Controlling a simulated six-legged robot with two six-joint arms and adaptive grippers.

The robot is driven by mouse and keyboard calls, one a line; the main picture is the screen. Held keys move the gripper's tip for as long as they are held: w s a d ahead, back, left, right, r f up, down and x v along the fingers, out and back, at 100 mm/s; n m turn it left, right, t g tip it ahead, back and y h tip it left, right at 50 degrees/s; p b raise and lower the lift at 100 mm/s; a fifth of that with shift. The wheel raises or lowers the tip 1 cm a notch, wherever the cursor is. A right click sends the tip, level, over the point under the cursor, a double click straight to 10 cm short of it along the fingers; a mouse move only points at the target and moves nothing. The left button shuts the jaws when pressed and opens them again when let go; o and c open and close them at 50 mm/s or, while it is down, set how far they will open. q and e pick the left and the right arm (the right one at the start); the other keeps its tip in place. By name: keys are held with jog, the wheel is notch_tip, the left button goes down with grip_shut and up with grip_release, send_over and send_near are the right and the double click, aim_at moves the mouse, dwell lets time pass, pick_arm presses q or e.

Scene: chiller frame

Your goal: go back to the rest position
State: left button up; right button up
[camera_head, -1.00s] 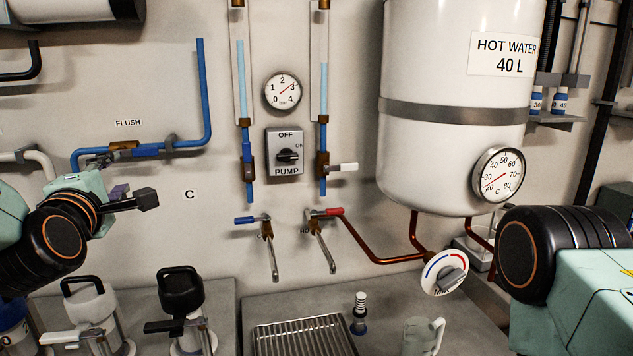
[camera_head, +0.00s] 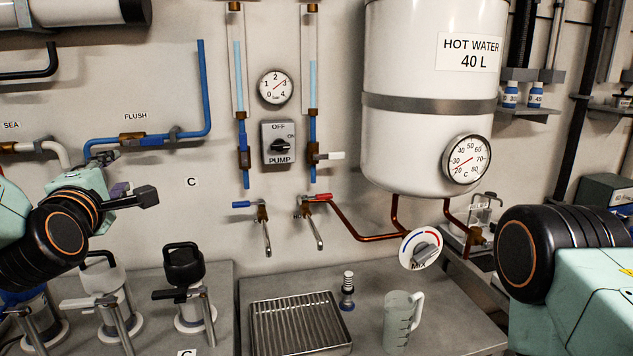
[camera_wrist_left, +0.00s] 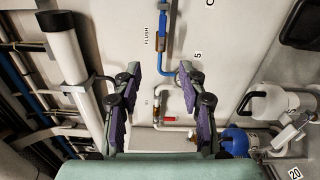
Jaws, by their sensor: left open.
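My left gripper (camera_head: 126,180) is in the left of the head view, in front of the wall below the blue flush pipe (camera_head: 150,140). It is open and empty. In the left wrist view its two fingers (camera_wrist_left: 158,90) stand wide apart, with wall and pipes behind the gap and nothing between them. My right arm (camera_head: 570,270) comes in from the right of the head view as a black joint and a pale green link. Its gripper is out of view.
A hot water tank (camera_head: 430,150) hangs on the wall. Below are the mixing knob (camera_head: 421,250), a clear jug (camera_head: 398,320) and a drain grate (camera_head: 300,322) on the counter. Lidded canisters (camera_head: 185,265) stand at lower left, below my left arm.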

pick_arm(q)
jog(key=s+d+f+m+g+h+b, duration=0.1)
jog(key=s+d+f+m+g, duration=0.4)
jog(key=f, duration=0.6)
jog(key=s+f+m+g+h+b, duration=0.1)
jog(key=s+f+m+h, duration=0.15)
jog(key=f+m, duration=0.65)
jog(key=s+d+f+m+g+h, duration=0.1)
jog(key=s+d+f+m+g, duration=0.25)
jog(key=f, duration=0.95)
jog(key=s+f+m+g+b, duration=0.1)
jog(key=s+f+g, duration=0.3)
jog(key=s+f, duration=0.6)
jog(key=s+d+f+m+g+b, duration=0.1)
jog(key=s+f+g, duration=0.3)
jog(key=s+f, duration=0.6)
jog(key=s+m+b, duration=0.1)
jog(key=s, duration=0.7)
jog(key=shift+d+f+m, duration=0.2)
jog(key=shift+m, duration=0.15)
pick_arm(e)
notch_tip(320, 180, down, 5)
jog(key=shift+s+r, duration=0.1)
pick_arm(q)
jog(key=shift+w, duration=0.1)
jog(key=shift+c, duration=0.5)
pick_arm(e)
jog(key=shift+a, duration=0.1)
